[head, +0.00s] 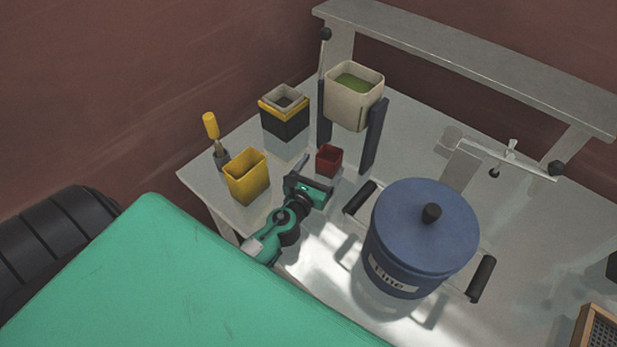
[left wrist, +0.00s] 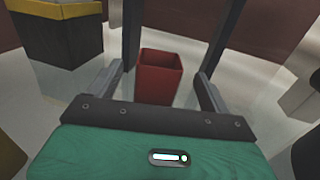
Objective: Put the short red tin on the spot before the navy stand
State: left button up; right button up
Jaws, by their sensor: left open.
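The short red tin (head: 329,161) is a small open square box, upright on the grey table in front of the navy stand (head: 371,138). The stand's two dark posts hold up a cream hopper (head: 354,97) with green contents. My left gripper (head: 318,172) is open, low over the table on the near side of the tin. In the left wrist view the red tin (left wrist: 159,78) shows between the two spread fingers, with gaps on both sides and no visible grip. No marked spot can be made out before the stand. My right gripper is not in view.
A yellow tin (head: 247,176) stands left of my gripper, and a black box with a yellow band (head: 285,112) behind it. A yellow-handled tool (head: 212,130) stands at the left edge. A large blue lidded pot (head: 421,235) with side handles stands close on the right.

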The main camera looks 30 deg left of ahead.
pick_arm(q)
jog(key=s, duration=0.2)
jog(key=s+b, duration=0.1)
jog(key=s, duration=0.2)
jog(key=shift+s+d+f+b, duration=0.15)
jog(key=shift+s+d+b, duration=0.15)
jog(key=shift+s, duration=0.9)
